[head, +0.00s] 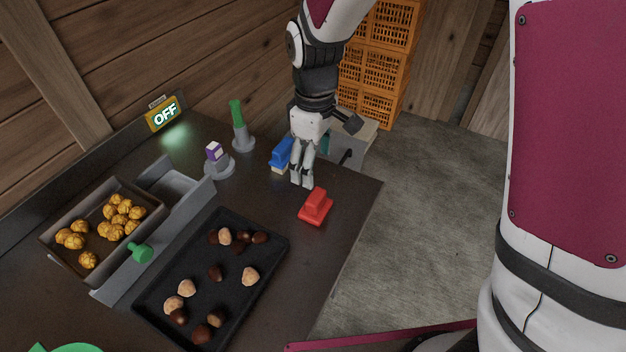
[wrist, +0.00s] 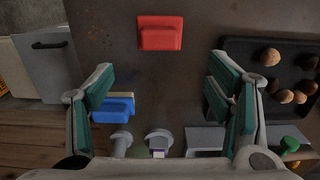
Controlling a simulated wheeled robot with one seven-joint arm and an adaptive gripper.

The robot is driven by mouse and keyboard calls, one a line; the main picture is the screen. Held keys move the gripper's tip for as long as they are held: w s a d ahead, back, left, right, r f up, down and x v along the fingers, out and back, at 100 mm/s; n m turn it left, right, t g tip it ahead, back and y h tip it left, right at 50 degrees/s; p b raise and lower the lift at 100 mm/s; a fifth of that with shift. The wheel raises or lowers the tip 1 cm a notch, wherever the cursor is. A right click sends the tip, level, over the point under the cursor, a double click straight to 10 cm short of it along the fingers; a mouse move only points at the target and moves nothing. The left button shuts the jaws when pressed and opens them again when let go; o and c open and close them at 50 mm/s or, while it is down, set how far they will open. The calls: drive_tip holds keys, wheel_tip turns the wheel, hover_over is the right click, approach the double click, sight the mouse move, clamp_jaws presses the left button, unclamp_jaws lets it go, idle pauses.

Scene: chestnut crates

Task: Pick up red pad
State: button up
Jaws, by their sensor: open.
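The red pad (head: 316,206) lies on the dark table near its right edge, with a raised block on a flat base. In the wrist view the red pad (wrist: 160,33) is at the top middle, beyond my fingertips. My gripper (head: 302,180) points down above the table, just behind and left of the red pad in the head view. In the wrist view my gripper (wrist: 163,88) is open, with its green-padded fingers wide apart and nothing between them. It does not touch the red pad.
A blue pad (head: 281,155) stands behind my gripper, partly hidden by it. A black tray (head: 274,245) with chestnuts lies left of the red pad. A purple-and-white item (head: 214,152) and a green-handled stamp (head: 238,120) stand further back. Bare table surrounds the red pad.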

sight(316, 195)
drive_tip(key=f, duration=1.2)
drive_tip(key=shift+d+f, duration=0.2)
drive_tip(key=shift+f, duration=0.2)
drive_tip(key=shift+c, duration=0.3)
drive_tip(key=c, duration=1.2)
